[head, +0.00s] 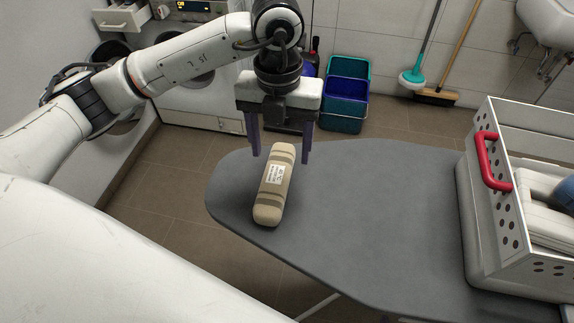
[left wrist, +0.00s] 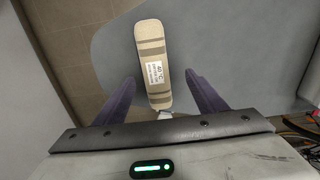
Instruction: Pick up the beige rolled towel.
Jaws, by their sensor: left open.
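The beige rolled towel (head: 273,186) lies on the grey ironing board (head: 350,220), near its rounded left end. It has darker bands and a white label, which faces up. My left gripper (head: 279,158) points down over the far end of the towel, with its two dark fingers apart. In the left wrist view the towel (left wrist: 152,60) lies ahead of the fingers, its near end between the open fingers (left wrist: 160,85). The fingers do not touch it. My right gripper is in neither view.
A white perforated crate (head: 480,215) with a red handle and folded cloths stands at the board's right end. Blue and teal buckets (head: 347,95) and a broom (head: 437,97) are on the floor behind. The board's middle is clear.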

